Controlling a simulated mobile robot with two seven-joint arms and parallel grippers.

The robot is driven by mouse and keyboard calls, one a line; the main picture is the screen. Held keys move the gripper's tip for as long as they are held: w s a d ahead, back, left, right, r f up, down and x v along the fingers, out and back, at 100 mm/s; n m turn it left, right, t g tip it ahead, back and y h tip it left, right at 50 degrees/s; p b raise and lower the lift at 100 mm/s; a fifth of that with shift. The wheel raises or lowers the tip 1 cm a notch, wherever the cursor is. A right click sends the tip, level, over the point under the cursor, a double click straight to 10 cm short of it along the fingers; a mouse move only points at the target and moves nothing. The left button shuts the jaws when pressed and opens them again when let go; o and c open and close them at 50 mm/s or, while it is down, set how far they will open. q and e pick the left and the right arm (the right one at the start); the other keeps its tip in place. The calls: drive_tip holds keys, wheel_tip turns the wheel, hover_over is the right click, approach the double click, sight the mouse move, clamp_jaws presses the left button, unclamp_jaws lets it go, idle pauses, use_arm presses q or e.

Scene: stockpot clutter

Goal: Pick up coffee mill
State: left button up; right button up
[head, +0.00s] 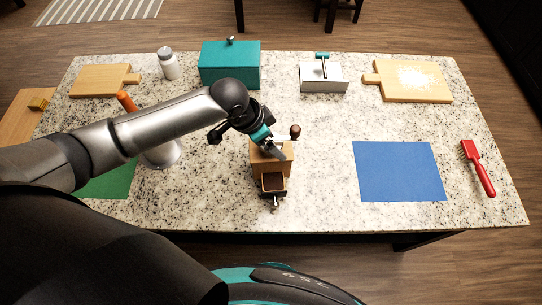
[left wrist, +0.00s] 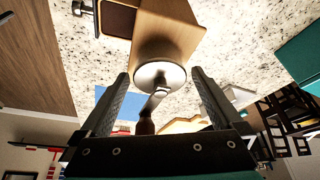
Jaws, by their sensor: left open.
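The coffee mill (head: 275,165) is a wooden box standing upright near the front middle of the counter, its small drawer (head: 273,183) with dark contents facing the front edge. Its crank ends in a brown knob (head: 295,132). My left gripper (head: 276,151) is at the top of the mill and hides part of it. In the left wrist view, the mill's wooden body (left wrist: 170,32), metal top (left wrist: 160,75) and crank knob (left wrist: 146,124) show. The open fingers (left wrist: 160,82) stand on both sides of the top and crank, with gaps visible. My right gripper is not in view.
A blue mat (head: 400,171) and red-handled tool (head: 478,168) lie right. A green mat (head: 110,182) and metal pot (head: 163,156) are partly behind my arm.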

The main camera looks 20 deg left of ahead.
use_arm(q)
clamp_jaws()
idle(0.7)
